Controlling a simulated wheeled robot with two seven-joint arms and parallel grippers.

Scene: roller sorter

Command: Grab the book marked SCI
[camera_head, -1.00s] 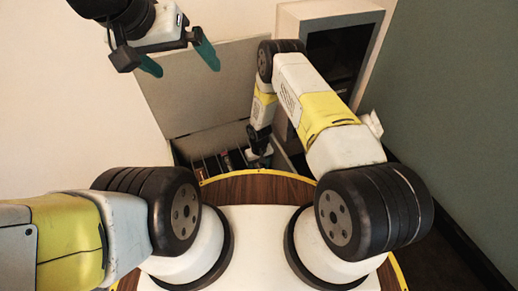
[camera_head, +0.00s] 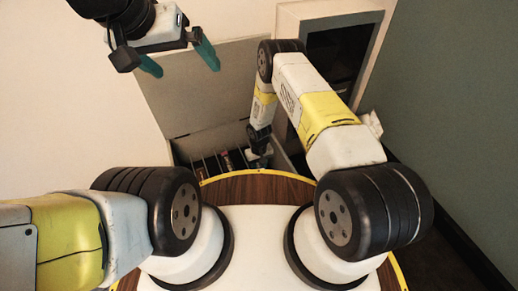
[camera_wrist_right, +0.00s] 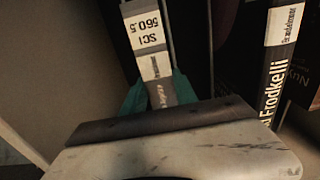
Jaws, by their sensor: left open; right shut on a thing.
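The book marked SCI (camera_wrist_right: 150,38) shows in the right wrist view as a spine with a white label reading "SCI 560.5", upside down in the picture. My right gripper (camera_wrist_right: 160,92) has its teal fingers on both sides of this spine and is shut on it. The lower part of the book is hidden behind the gripper body. In the head view my right gripper (camera_head: 258,158) is small, down at the row of books, with its fingers hidden. My left gripper (camera_head: 186,60) is open and empty at the upper left, in front of the wall.
A dark book marked Frodkelli (camera_wrist_right: 274,85) stands to the right of the held book. Several books stand in a row in the bin (camera_head: 205,128), partly hidden by my arm. A pale cabinet with a dark opening (camera_head: 335,52) stands behind it. A green wall (camera_head: 450,100) bounds the right.

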